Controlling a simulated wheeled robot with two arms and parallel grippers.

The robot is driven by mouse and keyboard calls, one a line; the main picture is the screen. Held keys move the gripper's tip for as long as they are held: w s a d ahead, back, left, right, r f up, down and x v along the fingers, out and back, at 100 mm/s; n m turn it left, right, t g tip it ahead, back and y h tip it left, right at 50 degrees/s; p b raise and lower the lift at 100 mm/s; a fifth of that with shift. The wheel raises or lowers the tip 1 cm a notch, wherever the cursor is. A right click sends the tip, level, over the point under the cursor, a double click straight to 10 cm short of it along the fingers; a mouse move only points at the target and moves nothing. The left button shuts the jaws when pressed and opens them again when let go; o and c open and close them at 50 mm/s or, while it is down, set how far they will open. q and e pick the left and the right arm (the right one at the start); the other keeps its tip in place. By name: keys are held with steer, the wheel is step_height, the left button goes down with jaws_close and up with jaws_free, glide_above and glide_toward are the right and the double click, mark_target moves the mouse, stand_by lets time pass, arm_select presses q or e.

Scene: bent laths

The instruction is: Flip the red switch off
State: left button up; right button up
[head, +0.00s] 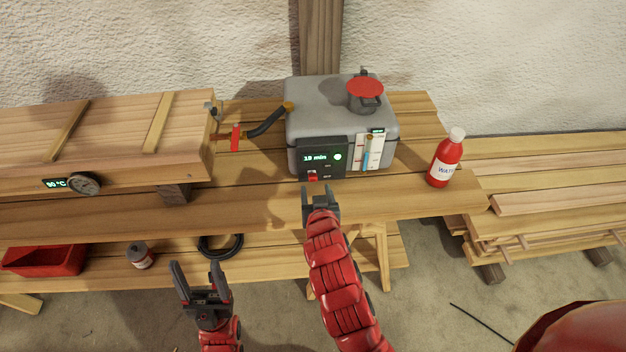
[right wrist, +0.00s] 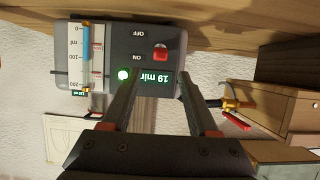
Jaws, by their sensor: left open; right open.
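The red switch (head: 312,176) is small and sits low on the dark front panel of the grey steam box (head: 300,127). In the right wrist view, which is upside down, the switch (right wrist: 160,53) is beside the ON and OFF labels, its red part level with ON. The green lamp (right wrist: 123,75) is lit and the display (right wrist: 152,78) reads 19 min. My right gripper (head: 320,189) is open just in front of and below the panel, apart from the switch; its fingers (right wrist: 157,82) frame the panel. My left gripper (head: 197,265) is open and empty, low before the bench.
A red water bottle (head: 443,162) stands right of the box. A black hose (head: 266,123) runs left to a red-handled valve (head: 235,138) and the wooden chest (head: 110,130).

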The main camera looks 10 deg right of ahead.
mark_target(313, 177)
steer(key=p+x, duration=0.1)
steer(key=x, duration=0.3)
steer(key=p+x, duration=0.1)
steer(key=x, duration=0.3)
steer(key=shift+w+r, duration=0.1)
steer(key=shift+r, duration=0.1)
steer(key=shift+w+f, duration=0.25)
steer(key=shift+c, duration=0.2)
jaws_close()
